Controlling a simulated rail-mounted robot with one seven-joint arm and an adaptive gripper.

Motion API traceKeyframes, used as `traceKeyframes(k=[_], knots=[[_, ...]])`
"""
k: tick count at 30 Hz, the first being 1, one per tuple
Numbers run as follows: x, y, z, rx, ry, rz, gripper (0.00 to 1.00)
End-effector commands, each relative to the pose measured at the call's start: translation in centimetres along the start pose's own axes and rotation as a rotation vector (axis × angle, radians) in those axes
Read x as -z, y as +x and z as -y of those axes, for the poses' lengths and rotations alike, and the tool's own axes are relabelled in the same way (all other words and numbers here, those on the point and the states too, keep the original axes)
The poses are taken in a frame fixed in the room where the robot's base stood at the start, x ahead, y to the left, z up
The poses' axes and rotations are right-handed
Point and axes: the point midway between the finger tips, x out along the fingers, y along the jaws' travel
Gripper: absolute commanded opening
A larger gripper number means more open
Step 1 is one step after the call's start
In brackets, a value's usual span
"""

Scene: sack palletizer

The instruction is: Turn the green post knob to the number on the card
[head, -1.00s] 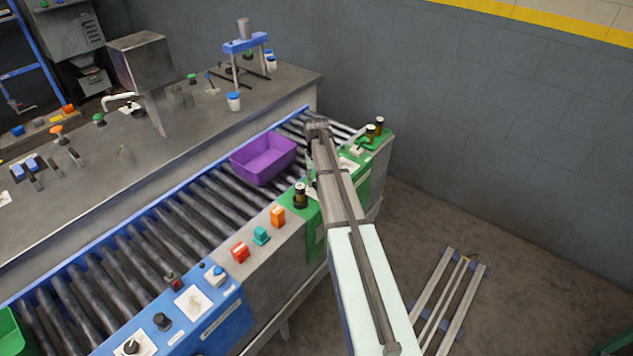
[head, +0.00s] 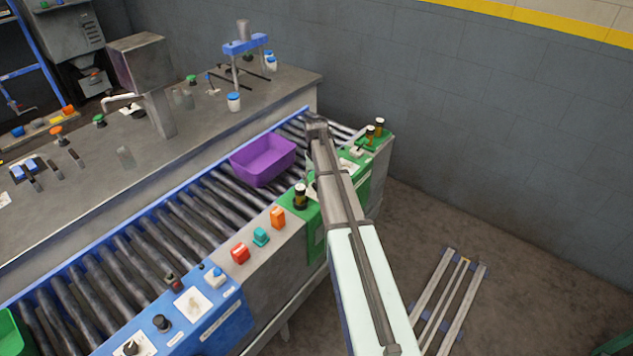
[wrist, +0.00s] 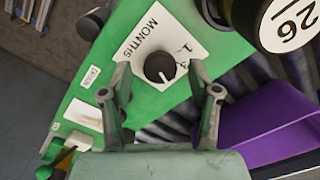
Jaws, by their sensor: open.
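The green post (wrist: 100,55) shows from above in the wrist view, tilted in the picture. Its round black knob (wrist: 160,66) sits on a white dial plate (wrist: 180,42) marked "MONTHS"; its white pointer mark faces down in the picture, and the scale numbers are partly hidden or too small to read surely. My gripper (wrist: 160,82) is open, its fingers on either side of the knob, with no visible contact. A white card (wrist: 84,115) lies on the green panel to the left, with no readable number. In the head view my arm covers much of the green post (head: 373,160).
A round white top marked "26" (wrist: 288,22) stands close at the upper right. Dark bottles (head: 300,197) stand on the green panels. A purple bin (head: 264,158) sits on the roller conveyor (head: 205,205). Red, teal and orange controls line the grey panel (head: 262,255).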

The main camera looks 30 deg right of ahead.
Motion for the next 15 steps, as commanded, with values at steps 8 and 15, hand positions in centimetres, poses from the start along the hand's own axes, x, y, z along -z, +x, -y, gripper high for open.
traceKeyframes(k=[8,15], knots=[[0.0,-3.2,0.0,0.000,0.000,-0.003,0.61],[0.1,-7.9,0.0,0.000,0.000,-0.002,0.61]])
